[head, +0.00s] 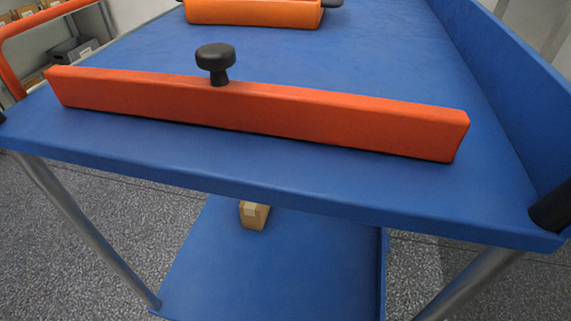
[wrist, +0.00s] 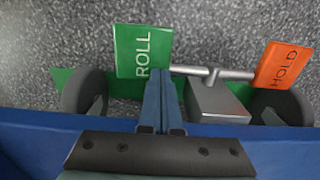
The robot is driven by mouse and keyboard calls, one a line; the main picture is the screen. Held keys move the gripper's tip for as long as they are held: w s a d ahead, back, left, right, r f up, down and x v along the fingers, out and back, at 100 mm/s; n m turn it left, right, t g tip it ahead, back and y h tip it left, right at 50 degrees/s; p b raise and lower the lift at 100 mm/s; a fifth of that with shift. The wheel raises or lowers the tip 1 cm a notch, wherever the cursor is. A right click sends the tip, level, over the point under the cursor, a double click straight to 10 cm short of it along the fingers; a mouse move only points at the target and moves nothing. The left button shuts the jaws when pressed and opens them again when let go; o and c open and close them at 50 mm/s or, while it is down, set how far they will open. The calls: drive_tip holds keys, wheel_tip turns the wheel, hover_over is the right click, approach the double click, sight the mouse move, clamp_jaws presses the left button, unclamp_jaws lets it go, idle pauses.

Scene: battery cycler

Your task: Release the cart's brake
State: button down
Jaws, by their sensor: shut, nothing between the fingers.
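The cart's brake shows in the wrist view as a green pedal marked ROLL (wrist: 130,58) and an orange pedal marked HOLD (wrist: 283,66). A metal crossbar (wrist: 212,73) joins them over a grey metal block (wrist: 218,102). My gripper (wrist: 161,76) is shut and empty. Its tips appear at the lower right edge of the ROLL pedal; I cannot tell whether they touch it. Which pedal is lower is not clear. The head view shows the cart's blue top (head: 300,65), but neither the pedals nor my gripper.
Dark wheels (wrist: 84,97) flank the pedals, and a blue cart edge (wrist: 40,130) crosses below. An orange bar (head: 270,118) with a black knob (head: 215,58) lies across the cart top. A small carton (head: 254,216) sits on the lower shelf (head: 270,270). Speckled floor surrounds the cart.

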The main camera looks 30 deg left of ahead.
drive_tip(key=shift+s+r+p, duration=0.1)
drive_tip(key=shift+r+p, duration=0.25)
drive_tip(key=shift+p, duration=0.35)
wheel_tip(320, 180, up, 4)
drive_tip(key=p, duration=0.5)
drive_tip(key=shift+r, duration=0.25)
drive_tip(key=shift+w, duration=0.2)
drive_tip(key=shift+s+f, duration=0.1)
